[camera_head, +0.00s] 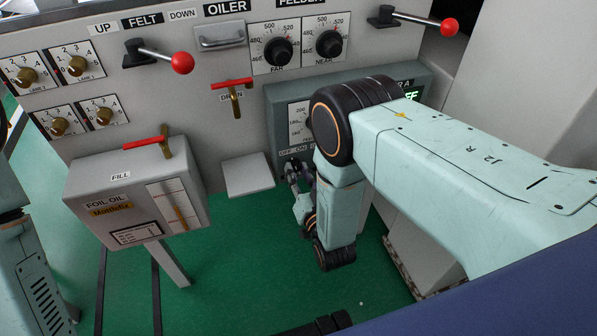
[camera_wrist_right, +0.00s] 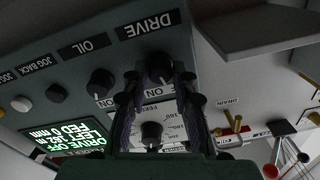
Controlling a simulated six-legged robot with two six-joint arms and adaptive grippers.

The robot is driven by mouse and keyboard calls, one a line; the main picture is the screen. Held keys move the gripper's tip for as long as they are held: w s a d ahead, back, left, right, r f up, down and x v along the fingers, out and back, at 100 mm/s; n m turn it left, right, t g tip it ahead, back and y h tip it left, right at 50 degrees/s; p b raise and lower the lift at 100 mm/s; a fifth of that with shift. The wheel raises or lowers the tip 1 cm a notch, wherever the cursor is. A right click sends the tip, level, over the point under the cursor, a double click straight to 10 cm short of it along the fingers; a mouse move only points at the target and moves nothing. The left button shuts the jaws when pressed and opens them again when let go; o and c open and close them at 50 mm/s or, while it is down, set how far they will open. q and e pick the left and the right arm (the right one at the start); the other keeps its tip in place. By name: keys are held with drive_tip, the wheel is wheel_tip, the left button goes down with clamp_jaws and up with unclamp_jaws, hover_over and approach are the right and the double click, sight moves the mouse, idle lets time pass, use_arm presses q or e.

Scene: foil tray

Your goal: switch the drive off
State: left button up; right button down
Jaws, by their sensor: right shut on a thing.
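The dark drive knob (camera_wrist_right: 159,66) is on the grey control panel (camera_wrist_right: 75,75), below the DRIVE label, in the right wrist view. My right gripper (camera_wrist_right: 159,82) has its two fingers on either side of this knob and is shut on it. In the head view my right gripper (camera_head: 298,178) is at the lower left of the panel (camera_head: 277,112), partly hidden by my own arm. The green display (camera_wrist_right: 78,142) in the wrist view reads DRIVE OFF and FEED 0 mm. The knob's exact pointer direction is hard to see. My left gripper is not in view.
A dial knob (camera_wrist_right: 151,133) sits close by the fingers, and the OIL knob (camera_wrist_right: 100,83) is beside the drive knob. The red drain handle (camera_head: 231,84) and the grey foil oil box (camera_head: 100,225) are left of my right arm. Green floor (camera_head: 240,245) is open below.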

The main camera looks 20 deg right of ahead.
drive_tip(key=shift+s+f+n, duration=0.1)
drive_tip(key=shift+n, duration=1.5)
drive_tip(key=c, duration=1.1)
unclamp_jaws()
drive_tip(key=shift+o, duration=0.2)
drive_tip(key=s, duration=0.7)
drive_tip(key=shift+s, duration=0.2)
drive_tip(key=shift+d, duration=0.1)
